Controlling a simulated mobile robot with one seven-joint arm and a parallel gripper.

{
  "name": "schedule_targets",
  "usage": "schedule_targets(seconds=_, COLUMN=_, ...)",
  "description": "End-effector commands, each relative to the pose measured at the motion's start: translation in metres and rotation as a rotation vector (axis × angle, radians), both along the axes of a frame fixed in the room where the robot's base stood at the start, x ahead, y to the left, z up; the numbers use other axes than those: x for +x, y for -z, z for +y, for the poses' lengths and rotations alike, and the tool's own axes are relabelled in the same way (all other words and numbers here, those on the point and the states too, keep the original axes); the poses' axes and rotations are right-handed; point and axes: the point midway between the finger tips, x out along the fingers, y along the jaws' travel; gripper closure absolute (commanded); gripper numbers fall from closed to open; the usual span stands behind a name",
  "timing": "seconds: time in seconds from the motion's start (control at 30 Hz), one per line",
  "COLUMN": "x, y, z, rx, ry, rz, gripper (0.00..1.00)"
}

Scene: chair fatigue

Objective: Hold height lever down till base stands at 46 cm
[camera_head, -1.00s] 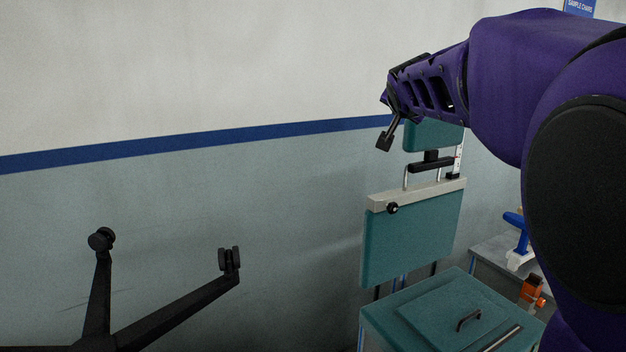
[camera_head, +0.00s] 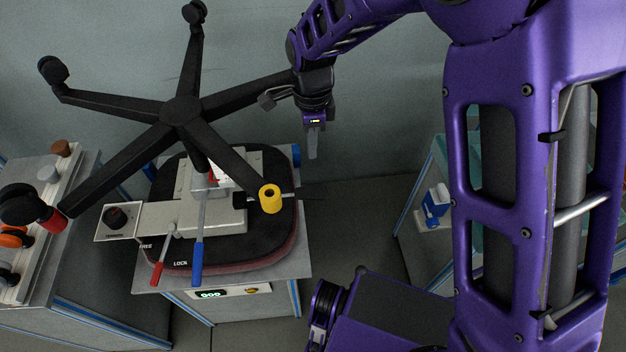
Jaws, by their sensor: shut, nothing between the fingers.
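An upside-down office chair lies on a stand, its black five-arm base (camera_head: 182,110) pointing up and its dark padded seat (camera_head: 265,240) below. Several controls stick out of the grey mechanism (camera_head: 215,215): a red-tipped lever (camera_head: 157,273) and a blue-tipped lever (camera_head: 197,262) near FREE and LOCK labels, and a yellow-ended lever (camera_head: 270,198) at the right. Which one is the height lever, I cannot tell for sure. A small display (camera_head: 210,294) on the stand front seems to read 000. My gripper (camera_head: 312,150) is shut and empty, pointing down, right of the chair and apart from the levers.
A black tension knob (camera_head: 117,217) sits on a plate at the mechanism's left. A bench (camera_head: 50,270) with casters and coloured parts stands at left. A blue-and-white item (camera_head: 435,203) stands on a surface at right. Open floor lies between stand and right-hand surface.

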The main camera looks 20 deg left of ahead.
Motion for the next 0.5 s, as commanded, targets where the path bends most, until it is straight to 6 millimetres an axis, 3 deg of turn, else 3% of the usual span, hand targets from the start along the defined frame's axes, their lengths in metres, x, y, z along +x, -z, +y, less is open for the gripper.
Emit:
schedule_targets(seconds=0.27, x=0.000, y=0.018, z=0.000, rx=-0.002, ry=-0.002, rz=-0.001, gripper=1.00)
schedule_targets(seconds=0.5, x=0.000, y=0.069, z=-0.001, rx=-0.003, ry=-0.003, rz=0.001, gripper=1.00)
